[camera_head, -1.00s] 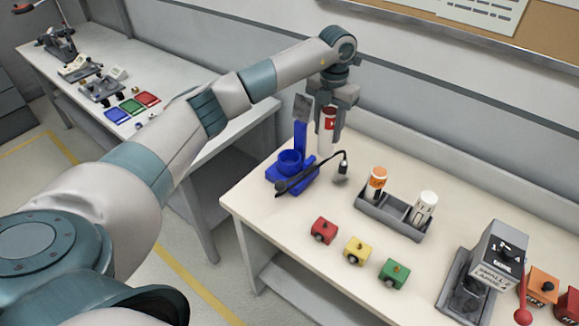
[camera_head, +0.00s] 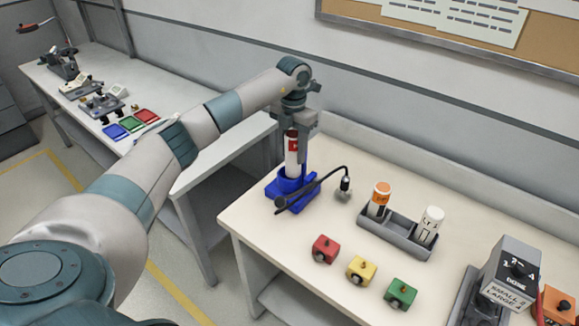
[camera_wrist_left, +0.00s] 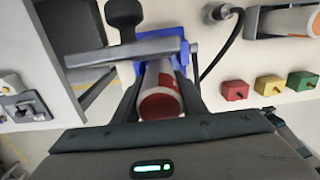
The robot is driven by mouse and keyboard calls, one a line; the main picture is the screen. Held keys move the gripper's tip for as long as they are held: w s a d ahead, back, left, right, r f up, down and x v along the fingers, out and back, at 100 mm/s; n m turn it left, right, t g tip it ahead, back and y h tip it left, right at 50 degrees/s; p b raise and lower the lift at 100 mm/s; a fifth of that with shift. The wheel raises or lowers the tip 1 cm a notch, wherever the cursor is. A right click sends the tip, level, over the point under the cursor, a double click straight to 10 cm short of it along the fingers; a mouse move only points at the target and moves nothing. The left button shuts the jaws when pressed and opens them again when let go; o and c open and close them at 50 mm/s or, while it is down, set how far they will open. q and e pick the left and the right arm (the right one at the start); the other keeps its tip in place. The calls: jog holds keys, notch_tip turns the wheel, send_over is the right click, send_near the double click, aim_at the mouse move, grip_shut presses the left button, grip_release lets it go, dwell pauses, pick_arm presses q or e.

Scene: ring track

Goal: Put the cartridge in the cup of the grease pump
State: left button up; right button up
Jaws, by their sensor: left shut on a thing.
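My left gripper (camera_head: 297,133) is shut on the white cartridge with a red label (camera_head: 291,158) and holds it upright. The blue grease pump (camera_head: 281,188) stands at the far left corner of the near table, with a black handle and a black hose. The cartridge's lower end is at the pump's cup; I cannot tell how far inside it is. In the left wrist view the cartridge's red end (camera_wrist_left: 162,106) faces the camera between the fingers, with the blue pump (camera_wrist_left: 148,46) beyond it. My right gripper is not in view.
A grey tray (camera_head: 386,231) holds an orange-capped cartridge (camera_head: 379,199) and a white one (camera_head: 430,225). Red (camera_head: 325,249), yellow (camera_head: 361,270) and green (camera_head: 400,293) blocks lie in front. A grey selector box (camera_head: 508,268) stands at right. The hose end (camera_head: 345,188) lies beside the pump.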

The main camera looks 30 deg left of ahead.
aim_at(290, 161)
pick_arm(q)
jog(key=shift+s+a+f, duration=0.1)
jog(key=shift+a+f, duration=0.25)
jog(key=shift+a, duration=0.25)
jog(key=shift+f, duration=0.1)
jog(key=shift+f+b, duration=1.2)
jog(key=shift+f, duration=0.7)
jog(key=shift+f, duration=0.15)
jog(key=o, duration=1.4)
